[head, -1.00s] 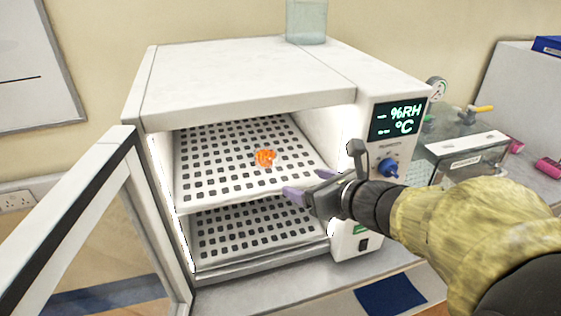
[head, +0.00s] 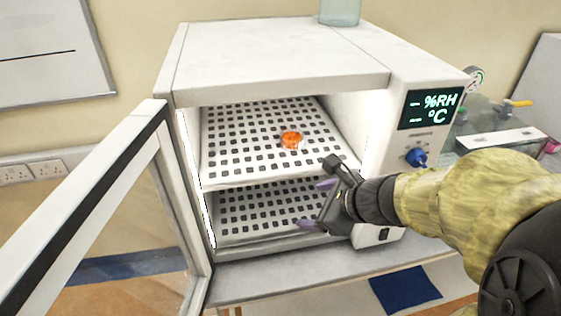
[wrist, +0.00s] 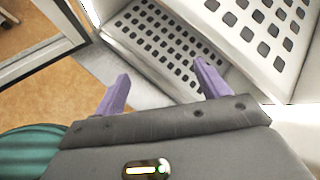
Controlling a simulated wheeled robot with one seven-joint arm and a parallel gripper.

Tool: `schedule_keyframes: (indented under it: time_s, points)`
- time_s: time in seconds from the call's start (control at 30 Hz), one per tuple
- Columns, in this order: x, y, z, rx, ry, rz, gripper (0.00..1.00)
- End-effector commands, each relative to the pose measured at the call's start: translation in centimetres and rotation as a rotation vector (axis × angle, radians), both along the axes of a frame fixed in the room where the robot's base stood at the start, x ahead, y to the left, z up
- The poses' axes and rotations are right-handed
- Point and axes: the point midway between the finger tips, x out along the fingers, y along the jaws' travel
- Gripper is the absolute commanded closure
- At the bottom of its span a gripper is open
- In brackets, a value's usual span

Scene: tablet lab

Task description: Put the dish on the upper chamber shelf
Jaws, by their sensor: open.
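The orange dish (head: 291,140) rests on the perforated upper shelf (head: 232,172) of the white chamber (head: 270,60), right of the shelf's middle. My gripper (head: 318,205) is open and empty, in front of the chamber opening at about the height of the lower shelf (head: 240,224). It is apart from the dish. In the wrist view my gripper's purple fingers (wrist: 160,88) are spread with nothing between them, and the perforated shelves show beyond. The dish is not seen in the wrist view.
The chamber's glass door (head: 110,195) stands open at the left. The control panel with a blue knob (head: 416,157) is at the right, close to my arm. A glass container (head: 340,12) stands on top. A blue mat (head: 405,290) lies at the lower right.

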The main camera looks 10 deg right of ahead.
Motion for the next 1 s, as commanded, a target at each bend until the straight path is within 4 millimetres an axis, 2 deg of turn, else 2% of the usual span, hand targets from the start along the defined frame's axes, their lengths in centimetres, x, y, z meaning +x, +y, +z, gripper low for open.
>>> schedule_keyframes:
  time_s: [0.1,0.3,0.5,0.6,0.7,0.83,1.0]
  points:
    - [-1.3,1.2,-2.8,-0.212,0.040,0.249,0.26]
    - [-3.3,1.7,-6.9,-0.595,0.052,0.757,0.26]
    - [-4.0,1.6,-9.5,-0.945,-0.015,1.313,0.26]
    - [-3.7,1.6,-10.4,-1.095,-0.076,1.583,0.26]
    - [-3.3,1.7,-10.8,-1.200,-0.135,1.781,0.26]
    - [-3.0,1.7,-11.0,-1.255,-0.170,1.892,0.26]
    - [-3.0,1.6,-11.0,-1.259,-0.171,1.897,0.26]
